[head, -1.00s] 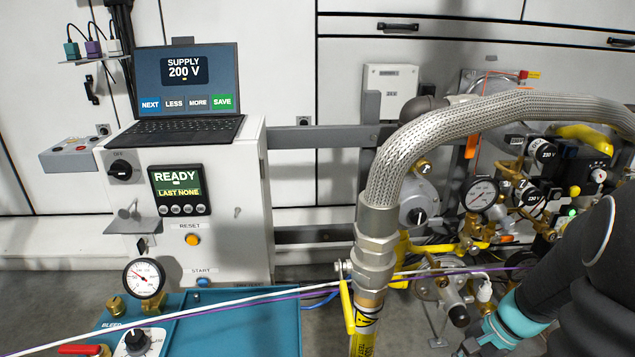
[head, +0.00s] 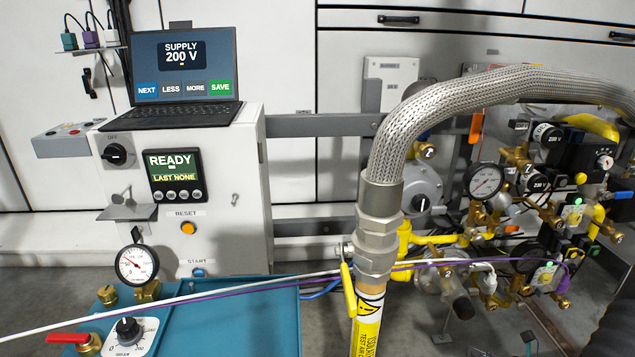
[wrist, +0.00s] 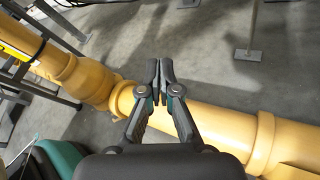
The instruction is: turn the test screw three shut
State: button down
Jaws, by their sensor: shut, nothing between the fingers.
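My gripper (wrist: 160,75) is shut and empty in the wrist view. Its fingertips are together above a yellow pipe (wrist: 215,128) and the grey floor, touching neither as far as I can tell. The gripper does not show in the head view. The valve train (head: 530,205) with brass fittings, dials and a gauge (head: 486,182) is at the right of the head view. Test screw three cannot be picked out among these small fittings. No test screw shows in the wrist view.
A braided hose (head: 440,112) arches in front of the valve train, joining an upright yellow-labelled pipe (head: 369,325). White and purple leads cross the front. A white cabinet (head: 225,180) with a laptop (head: 184,75) and a teal bench (head: 245,325) are at left.

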jog(key=w+d+f+m+t+h, duration=0.2)
jog(key=w+d+m+t+h, duration=0.15)
jog(key=d+m, duration=0.3)
jog(key=m+t+h, duration=0.3)
jog(key=m+h, duration=0.1)
jog(key=m, duration=0.3)
send_near(491, 306)
jog(key=w+d+r, duration=0.1)
jog(key=w+d, duration=0.1)
jog(key=d, duration=0.1)
jog(key=w+b, duration=0.1)
jog(key=w, duration=0.6)
jog(key=shift+a+r, duration=0.2)
jog(key=shift+a, duration=0.25)
jog(key=shift+s+f+m, duration=0.1)
jog(key=shift+s+m, duration=0.05)
jog(key=shift+m, duration=0.1)
jog(key=shift+s+f, duration=0.1)
jog(key=shift+f, duration=0.1)
